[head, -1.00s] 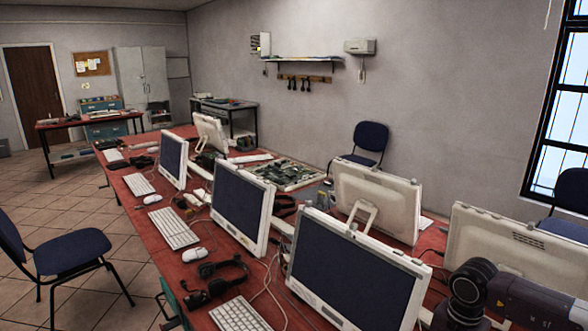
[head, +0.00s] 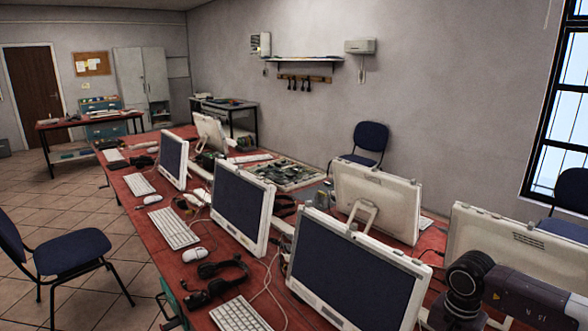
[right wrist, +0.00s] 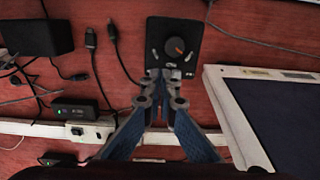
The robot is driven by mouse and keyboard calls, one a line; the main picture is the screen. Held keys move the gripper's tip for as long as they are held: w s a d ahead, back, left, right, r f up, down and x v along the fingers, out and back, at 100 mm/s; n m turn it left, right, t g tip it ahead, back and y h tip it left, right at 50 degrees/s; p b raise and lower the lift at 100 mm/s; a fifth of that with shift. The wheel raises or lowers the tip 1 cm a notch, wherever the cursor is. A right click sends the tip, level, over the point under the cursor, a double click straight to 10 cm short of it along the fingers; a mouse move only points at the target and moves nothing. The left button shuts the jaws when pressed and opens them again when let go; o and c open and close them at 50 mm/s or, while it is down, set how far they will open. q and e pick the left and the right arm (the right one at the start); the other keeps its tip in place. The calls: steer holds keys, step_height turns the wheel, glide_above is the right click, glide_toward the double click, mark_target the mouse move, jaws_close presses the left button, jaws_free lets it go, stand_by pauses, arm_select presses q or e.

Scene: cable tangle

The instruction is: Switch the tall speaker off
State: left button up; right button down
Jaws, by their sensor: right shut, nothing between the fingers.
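In the right wrist view, a black unit with a round orange-marked knob (right wrist: 175,47) sits on the red table top. A black box (right wrist: 38,38) stands at the upper left of that view. I cannot tell for sure which of the two is the tall speaker. My right gripper (right wrist: 162,77) is shut and empty, its fingertips at the near edge of the knobbed unit in the picture. Whether they touch it is unclear. No speaker is clearly seen in the head view. My left gripper is not in view.
A white power strip (right wrist: 30,127) with black adapters (right wrist: 82,108) runs across below the gripper. Loose cables and plugs lie left of the knobbed unit. A white monitor (right wrist: 285,115) is close on the right. In the head view, monitors, keyboards and headsets crowd the red table (head: 150,220).

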steer(key=shift+s+d+r+p, duration=0.1)
steer(key=shift+r+p, duration=0.55)
steer(key=shift+r, duration=0.65)
steer(key=shift+s+r+p, duration=0.1)
steer(key=shift+r+p, duration=0.55)
steer(key=shift+r, duration=0.65)
